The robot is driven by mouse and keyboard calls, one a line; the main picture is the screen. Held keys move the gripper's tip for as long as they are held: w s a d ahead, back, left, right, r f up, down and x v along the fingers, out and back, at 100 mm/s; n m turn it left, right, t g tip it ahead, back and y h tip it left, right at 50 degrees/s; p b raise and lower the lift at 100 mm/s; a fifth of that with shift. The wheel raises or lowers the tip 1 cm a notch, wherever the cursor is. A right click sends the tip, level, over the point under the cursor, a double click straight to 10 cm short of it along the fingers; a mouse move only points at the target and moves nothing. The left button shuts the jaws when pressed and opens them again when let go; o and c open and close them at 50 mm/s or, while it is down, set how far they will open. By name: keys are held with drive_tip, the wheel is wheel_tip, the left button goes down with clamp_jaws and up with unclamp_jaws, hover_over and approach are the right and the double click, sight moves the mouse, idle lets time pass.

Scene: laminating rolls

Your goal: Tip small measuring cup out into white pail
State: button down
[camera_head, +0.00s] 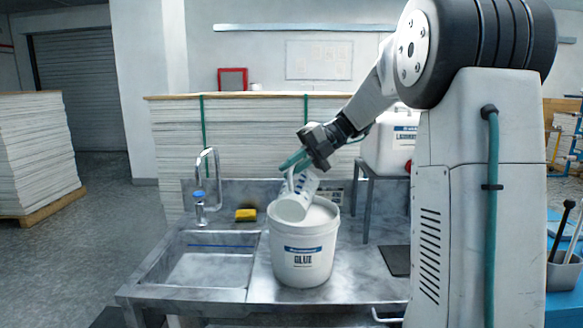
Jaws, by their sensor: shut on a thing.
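The small measuring cup (294,200) is white with blue markings. It is tilted, with its mouth end down to the left, at the open top of the white pail. My gripper (297,163) is shut on the cup's upper end and holds it there. White contents show inside the pail. Whether anything is flowing from the cup cannot be seen.
A sink basin (203,270) with a faucet (206,185) lies left of the pail. A yellow sponge (246,215) sits behind it. A white labelled container (389,144) stands on a raised stand at the back right. Stacked sheets (240,140) stand behind the counter.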

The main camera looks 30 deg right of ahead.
drive_tip(key=shift+w+d+r+m+y, duration=0.4)
drive_tip(key=shift+w+d+r+y, duration=0.2)
drive_tip(key=shift+d+r+y, duration=0.1)
idle(1.2)
drive_tip(key=shift+w+d+r+m+g+y, duration=0.4)
drive_tip(key=shift+w+d+r+m+y, duration=0.15)
drive_tip(key=shift+w+d+y, duration=0.2)
drive_tip(key=shift+s, duration=0.1)
idle(2.9)
drive_tip(key=shift+s+a+f+n+t+h, duration=0.2)
drive_tip(key=shift+s+a+n+h, duration=0.25)
drive_tip(key=shift+s+a+h, duration=0.15)
drive_tip(key=shift+s+a+f+n+t+h, duration=0.1)
drive_tip(key=shift+s+a+n+t+h, duration=0.1)
drive_tip(key=shift+s+a+n+h, duration=0.3)
drive_tip(key=shift+a, duration=0.15)
drive_tip(key=shift+s+a+f+n+t+h, duration=0.3)
drive_tip(key=shift+s+a+f+h, duration=0.2)
drive_tip(key=shift+f+h, duration=0.1)
drive_tip(key=shift+s+a+f+n+t+h, duration=0.2)
drive_tip(key=shift+s+a+f+n+h, duration=0.1)
drive_tip(key=shift+s+a+f+h, duration=0.25)
